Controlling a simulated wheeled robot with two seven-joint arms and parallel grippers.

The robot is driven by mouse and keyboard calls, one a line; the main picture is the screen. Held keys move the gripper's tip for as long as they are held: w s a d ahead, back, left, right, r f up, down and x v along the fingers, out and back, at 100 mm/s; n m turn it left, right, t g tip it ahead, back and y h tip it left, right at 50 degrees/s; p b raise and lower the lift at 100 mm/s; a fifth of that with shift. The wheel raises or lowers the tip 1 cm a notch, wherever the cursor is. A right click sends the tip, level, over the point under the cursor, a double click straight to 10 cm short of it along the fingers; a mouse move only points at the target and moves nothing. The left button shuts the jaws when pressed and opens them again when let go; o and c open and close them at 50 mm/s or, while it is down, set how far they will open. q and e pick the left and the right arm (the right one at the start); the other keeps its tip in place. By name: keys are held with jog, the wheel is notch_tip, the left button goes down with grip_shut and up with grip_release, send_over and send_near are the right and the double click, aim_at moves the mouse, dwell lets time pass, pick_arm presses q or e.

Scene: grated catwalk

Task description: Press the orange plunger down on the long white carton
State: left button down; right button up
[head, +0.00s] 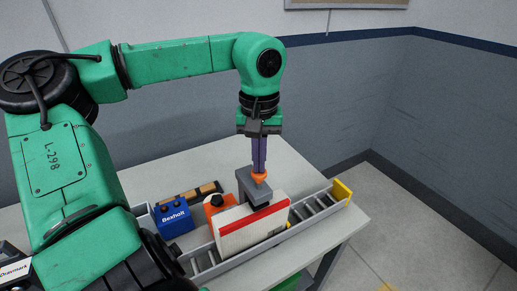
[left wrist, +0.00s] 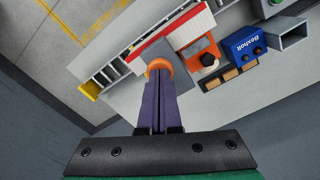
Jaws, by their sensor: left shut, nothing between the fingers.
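The long white carton (head: 238,230) with a red top edge stands on the roller track in the head view. A grey stamp-like block (head: 254,188) sits on its right end, and the orange plunger (head: 260,178) sticks up from that block. My left gripper (head: 259,170) points straight down, shut and empty, its purple fingertips at the top of the plunger. The left wrist view also shows the fingertips (left wrist: 158,75) over the orange plunger (left wrist: 160,66), partly hiding it. They look touching or nearly so. My right gripper is in neither view.
The roller track (head: 318,206) has a yellow end stop (head: 342,189) at the right. The table (head: 215,160) is bare towards the back.

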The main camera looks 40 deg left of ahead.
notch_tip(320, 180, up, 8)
jog(key=p, duration=0.7)
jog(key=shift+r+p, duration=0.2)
jog(key=shift+p, duration=0.15)
